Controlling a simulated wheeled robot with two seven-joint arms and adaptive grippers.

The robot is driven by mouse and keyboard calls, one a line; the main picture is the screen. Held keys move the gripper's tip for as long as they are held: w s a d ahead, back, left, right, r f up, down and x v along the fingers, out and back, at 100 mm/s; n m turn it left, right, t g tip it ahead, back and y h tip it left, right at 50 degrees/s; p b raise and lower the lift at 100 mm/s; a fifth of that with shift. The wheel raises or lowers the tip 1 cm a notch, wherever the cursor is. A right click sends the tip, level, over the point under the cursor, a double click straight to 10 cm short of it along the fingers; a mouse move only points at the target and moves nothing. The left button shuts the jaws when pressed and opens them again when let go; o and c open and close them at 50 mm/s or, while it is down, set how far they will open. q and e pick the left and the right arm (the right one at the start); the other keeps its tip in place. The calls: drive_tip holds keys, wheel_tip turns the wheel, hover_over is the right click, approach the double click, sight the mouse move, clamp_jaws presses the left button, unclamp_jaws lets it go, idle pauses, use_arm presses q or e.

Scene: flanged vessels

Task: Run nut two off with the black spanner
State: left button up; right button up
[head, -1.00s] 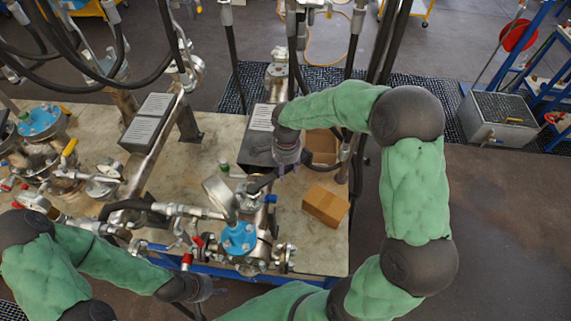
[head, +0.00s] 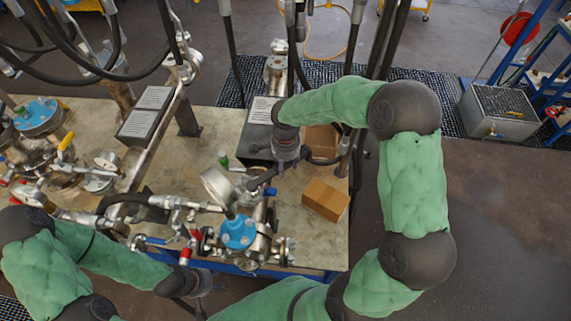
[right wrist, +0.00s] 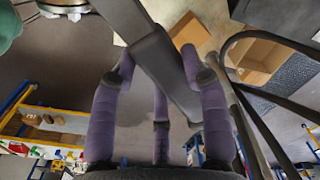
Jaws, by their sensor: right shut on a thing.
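The black spanner (right wrist: 160,55) is a dark flat bar crossing the right wrist view at a slant. My right gripper (right wrist: 158,75) has its purple fingers closed around it. In the head view my right gripper (head: 284,164) is above the blue-topped flanged vessel (head: 238,232), and the spanner (head: 262,180) reaches down and left from it toward the vessel's far side. Nuts and bolts show around the vessel's flange, but I cannot tell which is nut two or whether the spanner touches it. My left gripper (head: 198,302) is low at the front, its fingers mostly out of sight.
A cardboard box (head: 326,199) sits right of the vessel, and an open box (head: 320,139) is behind. Hoses hang behind my right arm. Another blue-topped vessel (head: 38,114) is at the far left.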

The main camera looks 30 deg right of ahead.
drive_tip(key=shift+f, duration=0.15)
drive_tip(key=shift+f+b, duration=0.8)
drive_tip(key=shift+b, duration=0.1)
drive_tip(key=shift+f, duration=0.2)
drive_tip(key=shift+w, duration=0.1)
